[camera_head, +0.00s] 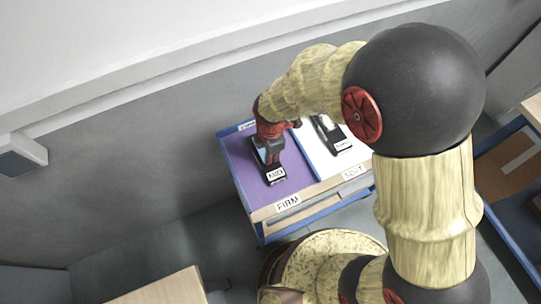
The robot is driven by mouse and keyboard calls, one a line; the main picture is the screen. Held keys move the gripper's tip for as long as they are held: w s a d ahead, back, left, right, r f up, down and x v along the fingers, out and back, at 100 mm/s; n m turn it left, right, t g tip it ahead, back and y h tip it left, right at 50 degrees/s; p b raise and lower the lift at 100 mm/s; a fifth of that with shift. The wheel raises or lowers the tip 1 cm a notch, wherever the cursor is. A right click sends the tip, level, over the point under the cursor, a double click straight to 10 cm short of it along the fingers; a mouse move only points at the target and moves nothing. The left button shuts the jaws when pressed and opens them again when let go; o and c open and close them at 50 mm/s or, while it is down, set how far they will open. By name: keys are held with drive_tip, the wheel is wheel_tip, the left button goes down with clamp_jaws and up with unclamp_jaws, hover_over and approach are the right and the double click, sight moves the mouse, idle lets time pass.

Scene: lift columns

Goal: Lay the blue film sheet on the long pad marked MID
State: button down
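My gripper (271,158) points down over the purple surface, at the dark long pad (275,182) whose white label reads MID. The gripper covers much of the pad's far part, and I cannot tell whether its fingers are open or shut. A small pale bluish patch (260,152) shows beside the fingers at the pad's left side. It may be the blue film sheet, but it is too small and too hidden to be sure. I cannot tell whether it is held or lying on the pad.
A second dark pad (342,146) with a hard-to-read label lies on the white surface (315,160) to the right. Front labels read FIRM (288,204) and SOFT (353,172). A grey wall (130,165) stands behind at left. A blue-edged unit (505,235) is at far right.

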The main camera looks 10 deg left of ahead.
drive_tip(key=shift+f, duration=0.55)
idle(1.3)
drive_tip(key=c, duration=2.4)
unclamp_jaws()
drive_tip(key=o, duration=0.4)
drive_tip(key=shift+c, duration=0.2)
drive_tip(key=shift+o, duration=0.4)
drive_tip(key=o, duration=0.4)
drive_tip(key=shift+o, duration=0.4)
drive_tip(key=shift+r, duration=0.1)
drive_tip(key=shift+r+p, duration=2.6)
drive_tip(key=shift+r, duration=1.1)
